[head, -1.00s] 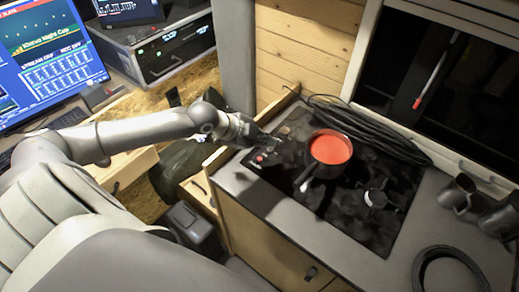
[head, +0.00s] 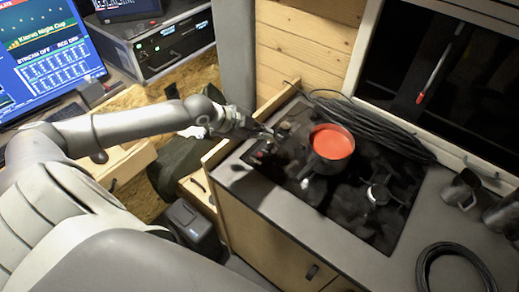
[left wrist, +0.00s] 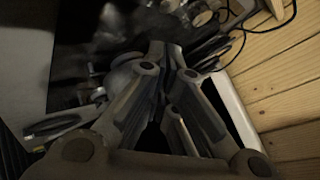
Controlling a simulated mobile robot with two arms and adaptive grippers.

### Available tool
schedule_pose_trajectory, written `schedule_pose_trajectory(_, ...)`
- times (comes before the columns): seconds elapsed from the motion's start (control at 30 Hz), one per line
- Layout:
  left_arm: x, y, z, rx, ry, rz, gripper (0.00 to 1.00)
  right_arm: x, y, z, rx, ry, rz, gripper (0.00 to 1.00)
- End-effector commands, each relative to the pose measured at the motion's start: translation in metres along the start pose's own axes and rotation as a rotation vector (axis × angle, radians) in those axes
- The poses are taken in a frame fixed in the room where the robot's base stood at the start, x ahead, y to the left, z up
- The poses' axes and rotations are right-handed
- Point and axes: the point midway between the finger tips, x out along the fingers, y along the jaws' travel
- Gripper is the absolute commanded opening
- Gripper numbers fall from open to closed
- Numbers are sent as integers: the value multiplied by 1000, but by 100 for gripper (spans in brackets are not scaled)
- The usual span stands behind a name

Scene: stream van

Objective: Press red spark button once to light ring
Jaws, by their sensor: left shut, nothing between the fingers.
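The black hob (head: 345,222) is set in the grey counter. A dark pot (head: 322,165) with a red inside stands on it, beside a bare burner (head: 377,193). My left gripper (head: 268,131) is shut and empty above the hob's left corner, near the dark controls (head: 262,151). I cannot make out the red spark button there; it may be hidden or lost in shadow. In the left wrist view, the shut fingers (left wrist: 165,52) point toward the dark, blurred hob area. No flame is visible. My right gripper is not in view.
A coiled black cable (head: 375,128) lies along the hob's back edge. Metal mugs (head: 461,190) and another cable coil (head: 452,270) are on the right of the counter. A wooden wall (head: 300,45) rises behind the hob. The counter's front strip is clear.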

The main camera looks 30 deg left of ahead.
Motion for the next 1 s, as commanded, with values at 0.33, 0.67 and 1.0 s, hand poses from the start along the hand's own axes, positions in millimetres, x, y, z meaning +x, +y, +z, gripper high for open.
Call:
schedule_pose_trajectory(0.33,33,24,24,-1,-1,2,0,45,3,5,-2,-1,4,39)
schedule_pose_trajectory(0.67,45,32,32,0,0,0,0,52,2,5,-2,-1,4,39)
schedule_pose_trajectory(1.0,44,32,32,0,0,0,0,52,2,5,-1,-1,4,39)
